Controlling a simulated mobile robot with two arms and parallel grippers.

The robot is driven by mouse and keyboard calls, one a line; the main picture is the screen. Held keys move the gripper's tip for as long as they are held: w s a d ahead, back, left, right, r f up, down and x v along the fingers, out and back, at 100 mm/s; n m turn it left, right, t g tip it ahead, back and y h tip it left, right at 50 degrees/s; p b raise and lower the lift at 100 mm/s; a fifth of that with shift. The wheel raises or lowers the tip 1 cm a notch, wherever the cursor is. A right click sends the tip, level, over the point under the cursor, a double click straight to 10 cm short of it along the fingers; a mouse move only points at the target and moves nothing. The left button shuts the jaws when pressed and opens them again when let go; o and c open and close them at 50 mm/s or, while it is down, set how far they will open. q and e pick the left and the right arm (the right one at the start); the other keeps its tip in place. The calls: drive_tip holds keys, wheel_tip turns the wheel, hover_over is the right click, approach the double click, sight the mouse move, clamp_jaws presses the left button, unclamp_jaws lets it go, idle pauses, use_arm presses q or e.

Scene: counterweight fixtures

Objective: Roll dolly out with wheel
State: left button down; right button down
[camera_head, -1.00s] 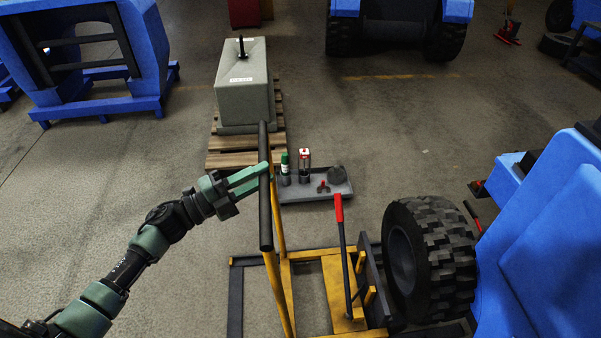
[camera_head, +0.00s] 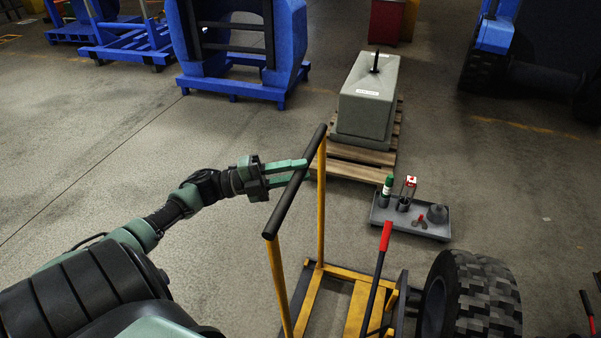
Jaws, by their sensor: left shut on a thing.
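The yellow dolly (camera_head: 319,205) stands at the lower middle, its black push bar (camera_head: 287,202) running slantwise toward me. My left gripper (camera_head: 296,166) comes in from the left and is shut on the push bar, nearer its far end. The big black wheel (camera_head: 478,300) stands upright at the dolly's right side, at the lower right and cut off by the picture's edge. A red-gripped lever (camera_head: 386,236) rises from the dolly beside the wheel. My right gripper is out of view.
A grey tray (camera_head: 430,230) with small bottles lies beyond the dolly. Behind it, a grey counterweight block (camera_head: 366,105) sits on a wooden pallet (camera_head: 350,168). A blue frame fixture (camera_head: 235,82) stands farther back. Open floor lies on the left.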

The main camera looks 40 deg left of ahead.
use_arm(q)
drive_tip(key=shift+w+a+r, duration=0.2)
drive_tip(key=shift+r, duration=0.25)
drive_tip(key=c, duration=1.2)
unclamp_jaws()
drive_tip(key=shift+d+f, duration=0.1)
drive_tip(key=shift+f, duration=0.05)
drive_tip(key=shift+f, duration=0.1)
drive_tip(key=v, duration=0.7)
drive_tip(key=shift+s+a, duration=0.25)
drive_tip(key=shift+a, duration=0.05)
